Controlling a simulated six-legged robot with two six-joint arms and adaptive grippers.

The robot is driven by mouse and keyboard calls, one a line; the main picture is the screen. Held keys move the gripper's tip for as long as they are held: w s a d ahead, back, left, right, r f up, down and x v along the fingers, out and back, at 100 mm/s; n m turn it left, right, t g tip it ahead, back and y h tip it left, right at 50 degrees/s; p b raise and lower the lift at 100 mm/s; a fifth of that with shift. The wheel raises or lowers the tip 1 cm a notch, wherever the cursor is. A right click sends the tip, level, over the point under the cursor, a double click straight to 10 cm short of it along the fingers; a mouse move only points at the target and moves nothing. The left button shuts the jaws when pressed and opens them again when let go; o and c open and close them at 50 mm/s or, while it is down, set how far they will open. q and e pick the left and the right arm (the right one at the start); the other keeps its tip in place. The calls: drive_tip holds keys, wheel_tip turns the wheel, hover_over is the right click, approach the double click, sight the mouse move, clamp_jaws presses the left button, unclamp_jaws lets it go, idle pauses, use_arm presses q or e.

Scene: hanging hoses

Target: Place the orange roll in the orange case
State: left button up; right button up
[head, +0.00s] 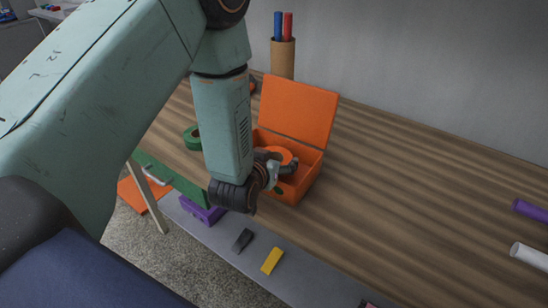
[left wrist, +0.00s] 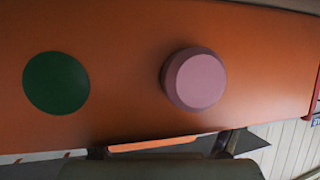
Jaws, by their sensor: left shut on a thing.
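The orange roll (head: 284,153) is held by my left gripper (head: 286,166) at the open orange case (head: 304,188). The roll appears over the case's opening; whether it touches the inside cannot be told. The case stands on the wooden table with its lid (head: 297,110) raised at the back. In the left wrist view the case's orange front (left wrist: 125,80) fills most of the picture, with a green dot (left wrist: 56,82) and a pink knob (left wrist: 194,79). Below it, a thin orange strip shows between my fingers (left wrist: 158,147). My right gripper is not in view.
A green roll (head: 192,137) lies left of the case. A brown holder (head: 282,60) with blue and red sticks stands behind it. A purple box (head: 204,212), a dark block (head: 243,240) and a yellow block (head: 272,261) are in front.

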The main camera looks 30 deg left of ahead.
use_arm(q)
drive_tip(key=o, duration=1)
drive_tip(key=shift+o, duration=0.8)
drive_tip(key=shift+r, duration=0.1)
drive_tip(key=shift+r+p, duration=0.35)
drive_tip(key=shift+r, duration=0.05)
drive_tip(key=p+v, duration=0.3)
drive_tip(key=v, duration=0.9)
drive_tip(key=shift+r, duration=0.15)
drive_tip(key=shift+s, duration=0.1)
